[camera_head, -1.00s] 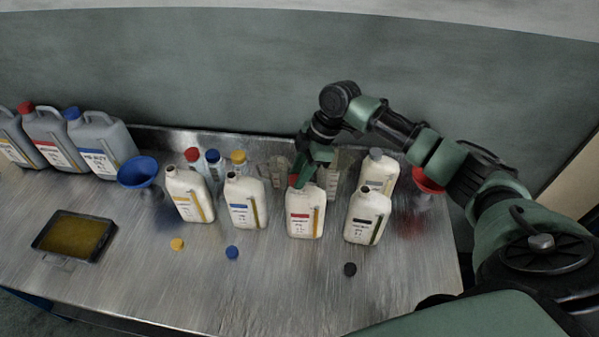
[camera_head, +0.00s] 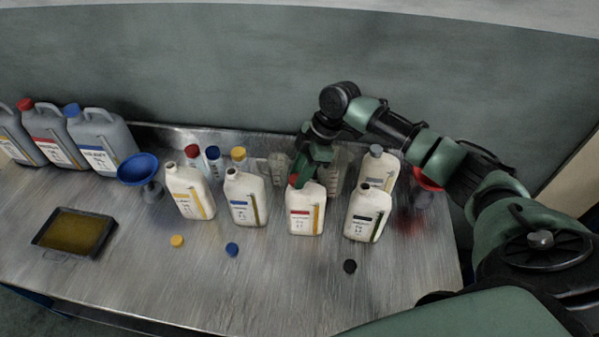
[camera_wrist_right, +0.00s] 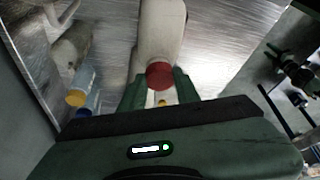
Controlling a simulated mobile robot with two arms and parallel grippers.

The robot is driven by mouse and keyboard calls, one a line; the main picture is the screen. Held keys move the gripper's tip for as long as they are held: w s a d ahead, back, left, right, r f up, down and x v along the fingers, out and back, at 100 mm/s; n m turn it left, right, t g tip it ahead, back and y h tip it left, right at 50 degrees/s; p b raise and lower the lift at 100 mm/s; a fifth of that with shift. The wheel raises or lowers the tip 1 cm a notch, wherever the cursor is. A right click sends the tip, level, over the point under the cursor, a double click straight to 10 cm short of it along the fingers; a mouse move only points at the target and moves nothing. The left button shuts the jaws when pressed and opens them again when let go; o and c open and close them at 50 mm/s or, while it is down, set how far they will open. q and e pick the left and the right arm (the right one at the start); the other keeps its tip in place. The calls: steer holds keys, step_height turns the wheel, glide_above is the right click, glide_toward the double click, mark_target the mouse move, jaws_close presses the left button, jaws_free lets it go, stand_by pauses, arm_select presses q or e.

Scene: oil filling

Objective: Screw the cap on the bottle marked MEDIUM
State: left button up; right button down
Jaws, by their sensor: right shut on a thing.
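My right gripper (camera_head: 309,172) reaches down from behind over a white bottle with a red label (camera_head: 305,215). It is shut on a red cap (camera_head: 293,180) at this bottle's mouth. In the right wrist view the red cap (camera_wrist_right: 160,75) sits between the two fingers, against the top of the white bottle (camera_wrist_right: 161,30). The bottle stands upright on the table. Whether the cap's thread is engaged cannot be seen. The label wording is too small to read, so I cannot confirm MEDIUM. My left gripper is not in view.
Open white bottles with yellow (camera_head: 190,195), blue (camera_head: 245,200) and black (camera_head: 368,215) labels stand beside it. Loose yellow (camera_head: 177,241), blue (camera_head: 232,249) and black (camera_head: 350,266) caps lie in front. A blue funnel (camera_head: 138,168) and oil tray (camera_head: 102,245) are left.

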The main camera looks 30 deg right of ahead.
steer(key=shift+f, duration=0.2)
steer(key=c, duration=0.9)
jaws_free()
steer(key=shift+c, duration=0.2)
steer(key=b+v, duration=0.3)
steer(key=v, duration=0.4)
steer(key=shift+r, duration=0.35)
